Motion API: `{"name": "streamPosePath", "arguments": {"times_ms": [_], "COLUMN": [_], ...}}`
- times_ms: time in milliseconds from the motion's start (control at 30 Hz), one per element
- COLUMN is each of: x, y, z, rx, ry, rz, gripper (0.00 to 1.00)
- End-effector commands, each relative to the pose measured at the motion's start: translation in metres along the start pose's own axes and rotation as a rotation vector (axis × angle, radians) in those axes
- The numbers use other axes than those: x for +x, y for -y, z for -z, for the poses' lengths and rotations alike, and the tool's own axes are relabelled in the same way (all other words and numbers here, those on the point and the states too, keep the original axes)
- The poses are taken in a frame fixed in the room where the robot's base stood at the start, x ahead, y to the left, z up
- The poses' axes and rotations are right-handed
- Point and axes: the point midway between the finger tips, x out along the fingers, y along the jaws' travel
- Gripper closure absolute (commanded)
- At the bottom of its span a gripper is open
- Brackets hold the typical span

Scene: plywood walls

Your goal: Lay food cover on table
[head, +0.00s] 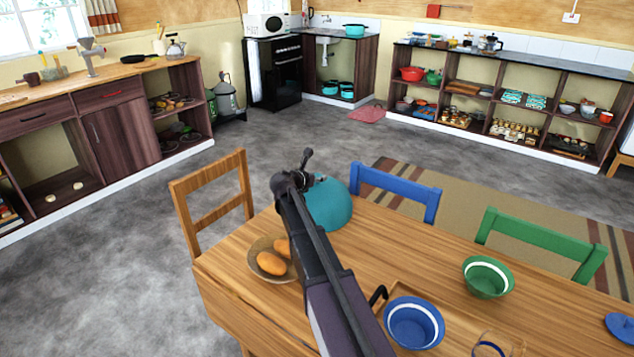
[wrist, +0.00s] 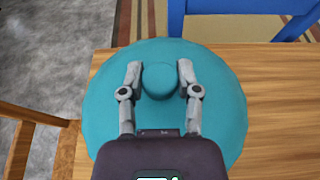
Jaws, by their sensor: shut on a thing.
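The food cover (head: 330,205) is a teal dome in the head view, at the far left part of the wooden table (head: 395,250), partly hidden by my arm. In the wrist view the cover (wrist: 105,100) is seen from above, with a round knob (wrist: 160,80) on top. My gripper (wrist: 160,76) is shut on the knob, one finger on each side. It also shows at the end of my arm in the head view (head: 316,182). The cover overlaps the table's far edge in the wrist view. I cannot tell whether its rim touches the table.
A plate (head: 258,265) with bread rolls lies left of my arm. A green bowl (head: 488,277), a blue bowl (head: 414,323) and a glass (head: 497,345) stand to the right. Wooden (head: 215,200), blue (head: 395,188) and green (head: 540,243) chairs surround the table.

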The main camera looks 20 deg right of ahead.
Motion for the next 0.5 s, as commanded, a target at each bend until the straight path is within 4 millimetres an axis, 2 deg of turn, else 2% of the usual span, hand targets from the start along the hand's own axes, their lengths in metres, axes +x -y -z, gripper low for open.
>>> {"name": "streamPosePath", "arguments": {"times_ms": [500], "x": [0.0006], "y": [-0.0013], "z": [0.0052], "rx": [-0.001], "ry": [0.0], "rz": [-0.002], "gripper": [1.0]}}
